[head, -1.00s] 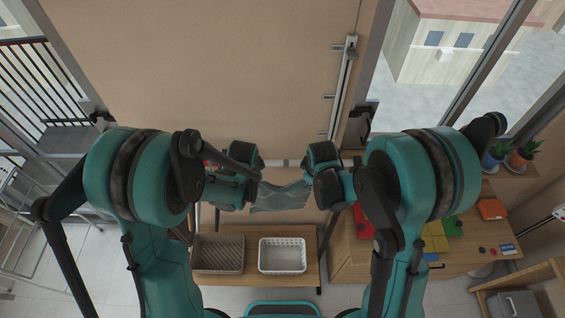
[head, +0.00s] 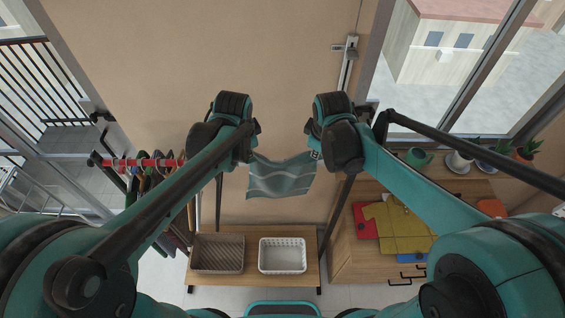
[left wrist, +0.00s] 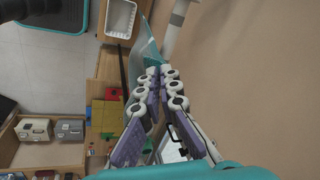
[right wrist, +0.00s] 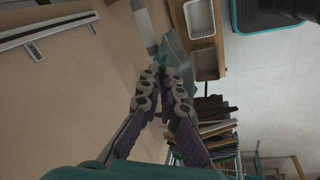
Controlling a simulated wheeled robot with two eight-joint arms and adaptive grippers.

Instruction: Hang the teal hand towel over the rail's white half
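The teal hand towel (head: 281,178), with paler wavy bands, hangs spread between my two grippers in the head view. My left gripper (head: 251,152) is shut on its upper left corner; my right gripper (head: 314,154) is shut on its upper right corner. The towel also shows at the fingertips in the left wrist view (left wrist: 150,52) and the right wrist view (right wrist: 173,50). The rail's red half (head: 150,162) shows at left in the head view. A pale bar, seemingly the white half, shows in the left wrist view (left wrist: 176,28); the towel and arms hide it in the head view.
Below stand a brown basket (head: 218,254) and a white basket (head: 282,256) on a low wooden bench (head: 255,283). A tan wall stands behind.

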